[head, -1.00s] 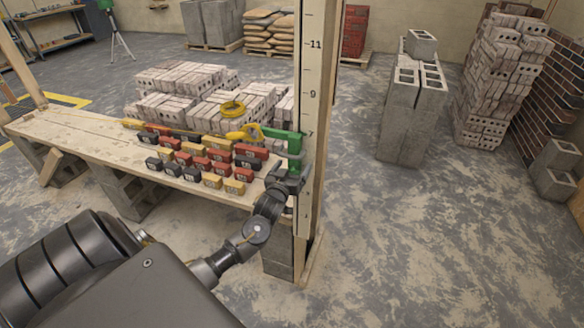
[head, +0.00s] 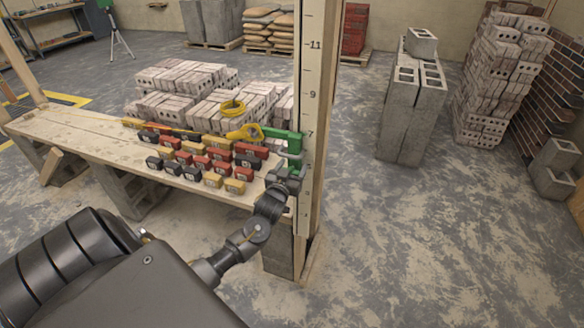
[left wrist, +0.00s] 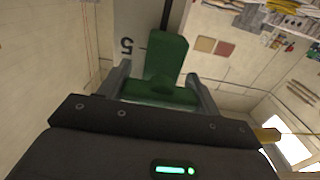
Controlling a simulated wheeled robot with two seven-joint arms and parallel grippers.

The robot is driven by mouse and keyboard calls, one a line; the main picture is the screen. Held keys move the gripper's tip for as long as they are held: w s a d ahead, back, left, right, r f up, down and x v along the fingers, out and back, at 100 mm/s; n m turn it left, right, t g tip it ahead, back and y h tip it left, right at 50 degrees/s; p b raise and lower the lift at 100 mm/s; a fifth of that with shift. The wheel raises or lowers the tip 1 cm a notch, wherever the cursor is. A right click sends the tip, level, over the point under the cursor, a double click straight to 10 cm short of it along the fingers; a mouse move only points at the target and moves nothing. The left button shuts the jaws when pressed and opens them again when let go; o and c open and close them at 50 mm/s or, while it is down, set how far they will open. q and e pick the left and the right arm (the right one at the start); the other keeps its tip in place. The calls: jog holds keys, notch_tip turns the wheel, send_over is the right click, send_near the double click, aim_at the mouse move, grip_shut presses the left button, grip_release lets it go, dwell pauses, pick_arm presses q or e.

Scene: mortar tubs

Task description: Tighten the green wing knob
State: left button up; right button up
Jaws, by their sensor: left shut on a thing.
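A green clamp (head: 283,134) sits against the upright white marked pole (head: 304,100) at the right end of the bench. My left gripper (head: 288,175) is just below the clamp, beside the pole. In the left wrist view, the green wing knob (left wrist: 158,92) lies between the two fingers of my left gripper (left wrist: 160,88), which are shut on it. The green clamp body (left wrist: 168,58) rises behind the knob there, next to the pole's "5" mark. The fingers partly hide the knob in the head view. My right gripper is in no view.
The wooden bench (head: 70,137) holds rows of red, black and yellow blocks (head: 205,160) left of my gripper. A yellow tool (head: 245,133) lies close to the clamp. Brick stacks (head: 185,85) stand behind.

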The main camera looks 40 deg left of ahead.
pick_arm(q)
jog(key=o, duration=1)
jog(key=shift+s+f, duration=0.1)
jog(key=shift+s, duration=0.1)
jog(key=b+v, duration=0.2)
jog(key=v, duration=0.8)
jog(key=shift+s+d+b, duration=0.15)
jog(key=shift+s+b, duration=0.05)
jog(key=shift+b, duration=0.2)
